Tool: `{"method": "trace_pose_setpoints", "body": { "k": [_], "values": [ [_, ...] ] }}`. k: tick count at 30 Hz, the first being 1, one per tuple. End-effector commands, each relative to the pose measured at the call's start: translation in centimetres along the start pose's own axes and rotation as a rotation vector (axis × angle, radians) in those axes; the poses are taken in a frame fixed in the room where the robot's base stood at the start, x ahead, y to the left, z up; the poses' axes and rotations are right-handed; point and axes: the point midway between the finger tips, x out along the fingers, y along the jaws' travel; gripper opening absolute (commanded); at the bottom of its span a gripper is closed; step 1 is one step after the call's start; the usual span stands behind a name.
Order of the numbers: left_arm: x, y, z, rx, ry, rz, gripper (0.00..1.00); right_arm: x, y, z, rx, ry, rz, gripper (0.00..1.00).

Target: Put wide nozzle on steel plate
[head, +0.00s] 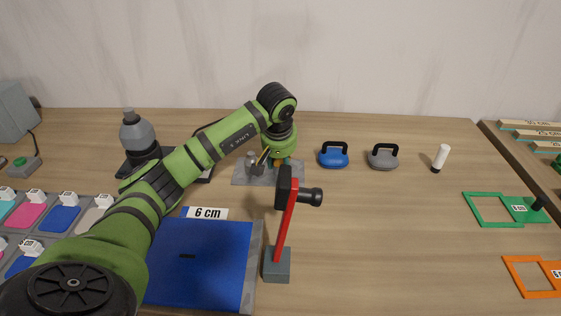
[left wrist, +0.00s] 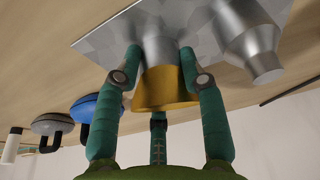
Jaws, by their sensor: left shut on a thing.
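The steel plate (head: 243,178) lies flat at the back middle of the table. It also shows at the top of the left wrist view (left wrist: 106,36). My left gripper (head: 270,160) points down over the plate. In the left wrist view its fingers (left wrist: 166,78) are shut around a nozzle with a wide brass-coloured end (left wrist: 163,92) and a silver part towards the plate. I take this for the wide nozzle. Whether it touches the plate is hard to tell. A separate silver nozzle (left wrist: 252,45) stands on the plate beside it. My right gripper is out of view.
A red post with a black head (head: 286,220) stands in front of the plate by a blue pad (head: 215,280). Blue (head: 333,158) and grey (head: 382,159) handled pads and a white cylinder (head: 440,158) stand right of the plate. A grey bottle (head: 137,137) is left. The right-middle table is clear.

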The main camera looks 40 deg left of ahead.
Motion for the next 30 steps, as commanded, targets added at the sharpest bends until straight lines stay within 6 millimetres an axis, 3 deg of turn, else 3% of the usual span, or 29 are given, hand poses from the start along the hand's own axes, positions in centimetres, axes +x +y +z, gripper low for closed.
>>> {"method": "trace_pose_setpoints", "body": {
  "k": [1, 2, 15, 30],
  "values": [
    [0.0, 0.0, 0.0, -0.001, 0.0, 0.0, 0.53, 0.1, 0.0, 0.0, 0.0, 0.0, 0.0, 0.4],
    [0.0, 0.0, 0.0, -0.001, 0.0, 0.0, 0.64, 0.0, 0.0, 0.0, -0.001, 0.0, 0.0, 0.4],
    [-0.7, 0.0, -0.1, 0.0, 0.002, 0.001, 0.64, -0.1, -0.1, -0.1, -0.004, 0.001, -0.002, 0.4],
    [-10.3, 0.0, -0.2, -0.001, 0.004, 0.001, 0.64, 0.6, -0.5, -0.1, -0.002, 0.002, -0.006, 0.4]
  ]
}}
